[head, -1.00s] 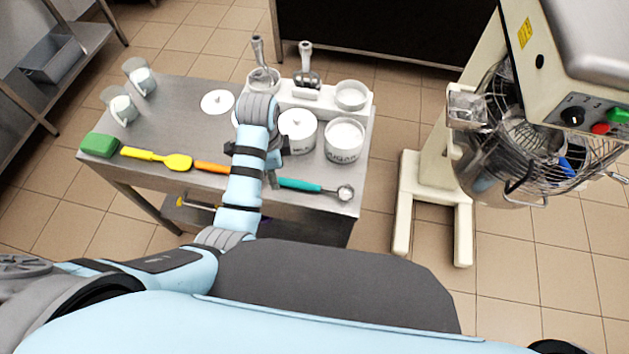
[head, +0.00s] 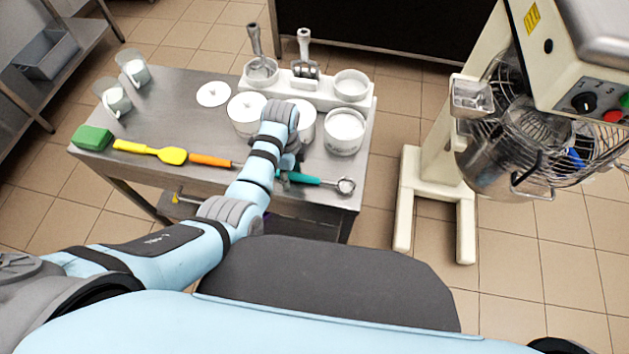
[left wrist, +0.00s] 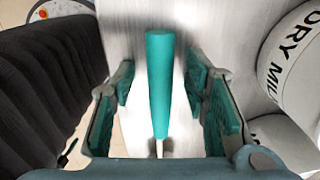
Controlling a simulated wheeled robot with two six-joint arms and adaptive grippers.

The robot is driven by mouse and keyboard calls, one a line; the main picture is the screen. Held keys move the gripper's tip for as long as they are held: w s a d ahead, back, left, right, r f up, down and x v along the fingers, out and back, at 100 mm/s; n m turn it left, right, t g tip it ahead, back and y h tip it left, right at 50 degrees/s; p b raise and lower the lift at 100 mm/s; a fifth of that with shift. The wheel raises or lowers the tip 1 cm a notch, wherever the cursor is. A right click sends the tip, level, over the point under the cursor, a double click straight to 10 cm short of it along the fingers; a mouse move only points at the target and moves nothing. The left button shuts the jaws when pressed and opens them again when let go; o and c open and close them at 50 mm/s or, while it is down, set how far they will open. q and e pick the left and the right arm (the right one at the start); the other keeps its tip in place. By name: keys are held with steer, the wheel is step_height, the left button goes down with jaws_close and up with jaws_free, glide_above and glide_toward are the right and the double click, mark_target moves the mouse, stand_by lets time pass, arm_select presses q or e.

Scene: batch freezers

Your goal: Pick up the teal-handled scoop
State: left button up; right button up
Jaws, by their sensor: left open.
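The teal-handled scoop (head: 310,180) lies on the steel table near its front right edge, its round metal bowl pointing right. My left gripper (head: 288,168) is over the handle's left part in the head view and partly hides it. In the left wrist view the teal handle (left wrist: 161,80) lies lengthwise between the two open fingers of my left gripper (left wrist: 160,88), with a gap on both sides. A short piece of thin metal shaft shows below the handle; the bowl is hidden there. My right gripper is not in view.
White tubs, including a sugar tub (head: 345,131), stand just behind the scoop. An orange-handled tool (head: 210,160), a yellow spatula (head: 150,151) and a green block (head: 92,137) lie to the left. A mixer (head: 560,90) stands right of the table.

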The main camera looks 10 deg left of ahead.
arm_select(q)
steer(key=shift+r, duration=0.1)
steer(key=shift+c, duration=0.5)
jaws_close()
steer(key=shift+r, duration=0.1)
